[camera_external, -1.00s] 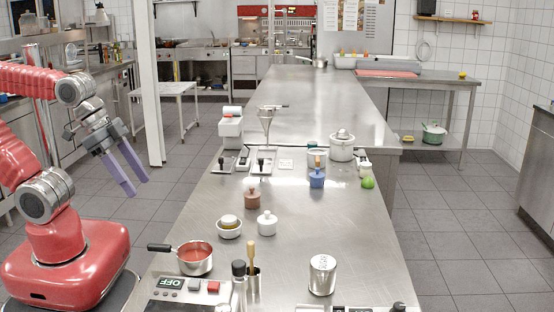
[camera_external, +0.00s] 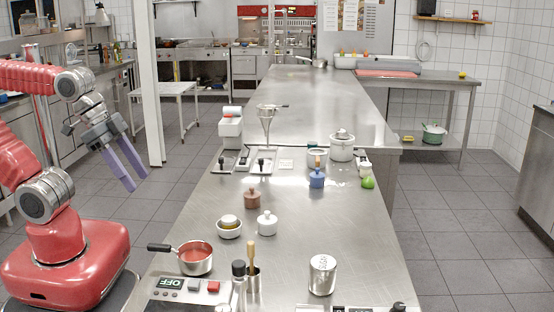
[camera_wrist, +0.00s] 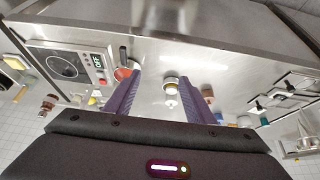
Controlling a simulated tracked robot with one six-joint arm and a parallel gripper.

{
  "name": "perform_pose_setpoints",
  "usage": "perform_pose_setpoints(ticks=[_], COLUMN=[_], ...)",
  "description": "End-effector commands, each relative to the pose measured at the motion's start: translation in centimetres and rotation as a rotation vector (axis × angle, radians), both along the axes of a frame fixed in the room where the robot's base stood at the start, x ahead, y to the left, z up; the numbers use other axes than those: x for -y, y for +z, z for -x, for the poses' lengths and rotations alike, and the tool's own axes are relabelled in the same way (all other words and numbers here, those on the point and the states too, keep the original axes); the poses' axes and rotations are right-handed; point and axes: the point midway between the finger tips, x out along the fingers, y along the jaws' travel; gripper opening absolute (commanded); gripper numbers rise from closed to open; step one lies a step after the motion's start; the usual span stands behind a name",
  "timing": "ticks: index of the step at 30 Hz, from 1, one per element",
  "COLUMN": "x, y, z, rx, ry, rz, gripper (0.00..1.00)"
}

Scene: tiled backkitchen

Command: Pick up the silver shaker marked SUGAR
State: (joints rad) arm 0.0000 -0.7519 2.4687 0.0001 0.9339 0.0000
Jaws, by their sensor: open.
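A silver shaker (camera_external: 322,275) stands upright near the front right of the steel counter (camera_external: 290,225) in the external view. It bears dark lettering that is too small to read surely. My gripper (camera_external: 138,181) is open and empty. It hangs in the air left of the counter, well away from the shaker, with its fingers pointing down and to the right. In the wrist view my gripper (camera_wrist: 158,80) shows both purple fingers apart with nothing held between them. I cannot make out the shaker in the wrist view.
A saucepan of red sauce (camera_external: 196,259) and a pestle cup (camera_external: 252,282) stand left of the shaker. A white lidded pot (camera_external: 267,223), a brown pot (camera_external: 252,198) and a blue pot (camera_external: 317,178) stand farther back. The counter right around the shaker's back is clear.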

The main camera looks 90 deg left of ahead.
Motion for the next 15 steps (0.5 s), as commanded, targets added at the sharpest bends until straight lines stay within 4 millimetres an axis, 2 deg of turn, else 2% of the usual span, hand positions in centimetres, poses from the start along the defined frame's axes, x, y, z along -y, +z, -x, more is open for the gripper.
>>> perform_pose_setpoints(ticks=[6,15], x=[0.0,3.9], y=[4.2,4.2], z=[-0.1,-3.9], rx=[0.004,-0.028], ry=[0.000,0.170], rz=[0.000,0.279], gripper=[0.49,0.49])
